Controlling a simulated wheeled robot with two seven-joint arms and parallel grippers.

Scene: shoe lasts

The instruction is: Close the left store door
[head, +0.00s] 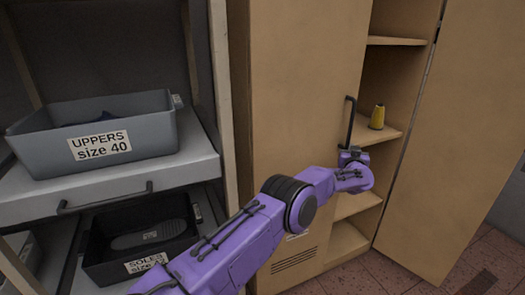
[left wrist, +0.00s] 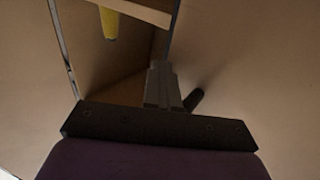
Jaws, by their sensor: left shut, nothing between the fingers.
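The left store door (head: 300,90) is a tan panel covering the left part of the cupboard; I cannot tell whether it sits fully flush. Its upright black bar handle (head: 349,120) is near its free edge. My left gripper (head: 354,152) is at the lower end of this handle, in front of the door's edge. In the left wrist view my gripper's fingers (left wrist: 160,85) are shut with nothing between them. The dark handle (left wrist: 194,100) shows just right of them, beside the door panel (left wrist: 240,60). Whether the fingers touch the door is unclear. My right gripper is not in view.
The right store door (head: 450,140) stands wide open. A yellow spool (head: 377,117) stands on a shelf inside. At left, a rack holds a grey uppers bin (head: 150,137) and a black soles bin (head: 110,262). Red tiled floor (head: 480,255) is clear at lower right.

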